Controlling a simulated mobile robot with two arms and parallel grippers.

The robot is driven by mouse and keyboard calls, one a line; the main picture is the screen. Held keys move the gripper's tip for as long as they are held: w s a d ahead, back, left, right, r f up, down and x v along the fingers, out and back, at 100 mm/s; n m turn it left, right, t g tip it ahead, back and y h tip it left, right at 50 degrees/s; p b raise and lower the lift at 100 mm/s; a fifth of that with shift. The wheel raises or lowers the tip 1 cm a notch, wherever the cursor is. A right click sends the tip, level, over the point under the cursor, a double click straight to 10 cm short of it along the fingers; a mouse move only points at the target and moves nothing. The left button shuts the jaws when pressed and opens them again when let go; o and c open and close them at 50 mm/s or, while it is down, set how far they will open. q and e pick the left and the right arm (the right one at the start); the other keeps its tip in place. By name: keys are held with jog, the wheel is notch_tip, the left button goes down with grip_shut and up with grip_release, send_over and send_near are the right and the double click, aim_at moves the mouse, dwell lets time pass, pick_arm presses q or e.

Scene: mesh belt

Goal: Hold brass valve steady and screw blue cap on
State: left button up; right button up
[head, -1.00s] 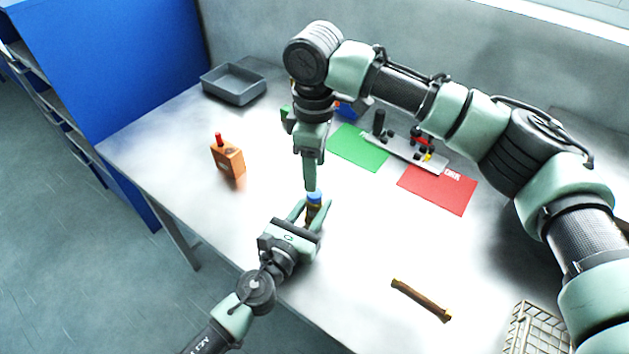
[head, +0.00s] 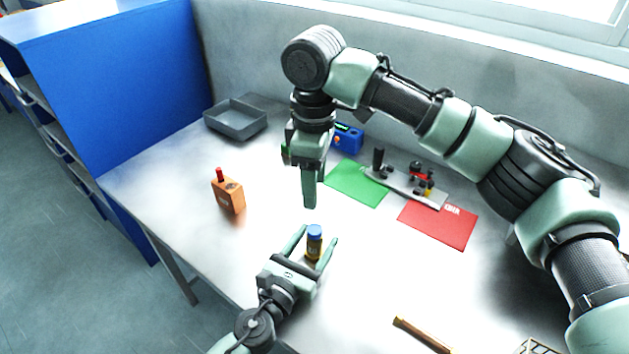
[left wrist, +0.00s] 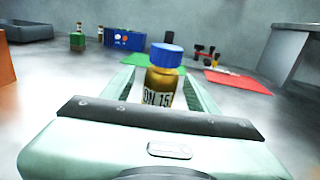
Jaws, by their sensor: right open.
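The brass valve (left wrist: 160,92) stands upright on the table, with a white label reading "DN 15" in the left wrist view. The blue cap (head: 314,230) sits on top of the valve and looks level. My left gripper (head: 318,243) is open, its fingers on either side of the valve with gaps visible. My right gripper (head: 309,203) points down above and behind the valve, clear of the cap. It is open and seen edge-on, so one finger mostly hides the other.
An orange box with a red top (head: 228,194) stands left. A grey tray (head: 236,120), blue box (head: 348,138), green mat (head: 356,184), red mat (head: 438,224) and fixture plate (head: 405,188) are behind. A brown rod (head: 424,336) lies at front right. Table around the valve is clear.

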aim_at(310, 249)
pick_arm(q)
jog(key=b+v, duration=0.1)
jog(key=v, duration=0.6)
jog(key=shift+f, duration=0.2)
jog(key=shift+s+a+r, duration=0.15)
jog(key=shift+s, duration=0.15)
jog(key=shift+s, duration=0.1)
